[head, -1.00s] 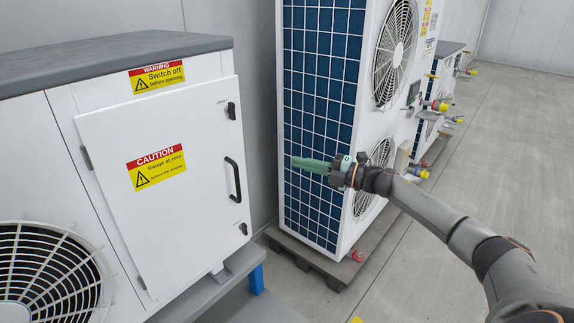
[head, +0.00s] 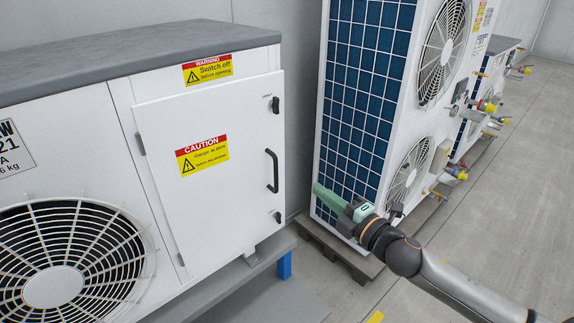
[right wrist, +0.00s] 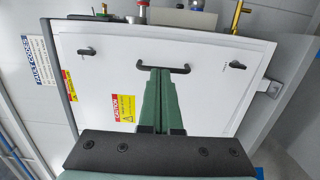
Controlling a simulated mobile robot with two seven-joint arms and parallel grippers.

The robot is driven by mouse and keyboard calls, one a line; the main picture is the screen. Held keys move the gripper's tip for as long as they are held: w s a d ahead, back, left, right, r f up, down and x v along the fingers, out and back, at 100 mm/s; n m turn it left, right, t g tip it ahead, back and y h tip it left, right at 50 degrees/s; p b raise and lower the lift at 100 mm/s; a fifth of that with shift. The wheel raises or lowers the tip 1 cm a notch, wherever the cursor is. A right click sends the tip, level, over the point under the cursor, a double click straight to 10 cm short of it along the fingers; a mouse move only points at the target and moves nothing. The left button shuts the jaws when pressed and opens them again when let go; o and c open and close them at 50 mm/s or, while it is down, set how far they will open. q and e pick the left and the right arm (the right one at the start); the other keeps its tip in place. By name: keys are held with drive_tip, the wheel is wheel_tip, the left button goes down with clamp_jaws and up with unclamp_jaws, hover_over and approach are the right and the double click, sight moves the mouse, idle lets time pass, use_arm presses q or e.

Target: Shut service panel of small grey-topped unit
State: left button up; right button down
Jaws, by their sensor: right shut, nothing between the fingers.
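The small grey-topped unit (head: 120,62) stands at the left in the head view. Its white service panel (head: 225,200) has a caution label, a black bar handle (head: 272,171) and two black latches (head: 276,104) (head: 278,217) along the right edge. The panel looks close to its frame; I cannot tell whether a gap remains. My right gripper (head: 318,190) is shut and empty, its green fingers pointing left, right of the panel and apart from it. In the right wrist view its fingertips (right wrist: 155,72) overlap the handle (right wrist: 162,68) in the picture. My left gripper is not in view.
A tall unit with a blue finned side (head: 365,90) and fans stands close behind my right gripper on a dark pallet (head: 345,255). Pipe valves with coloured caps (head: 487,106) stick out on its right. Open floor (head: 520,200) lies at the right.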

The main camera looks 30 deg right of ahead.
sight(280, 160)
use_arm(q)
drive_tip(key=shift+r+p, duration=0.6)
drive_tip(key=shift+p, duration=0.05)
use_arm(e)
drive_tip(key=w, duration=0.4)
drive_tip(key=w+a, duration=0.1)
drive_tip(key=w, duration=0.3)
drive_tip(key=w+a, duration=0.1)
drive_tip(key=w, duration=0.4)
drive_tip(key=shift+a, duration=0.2)
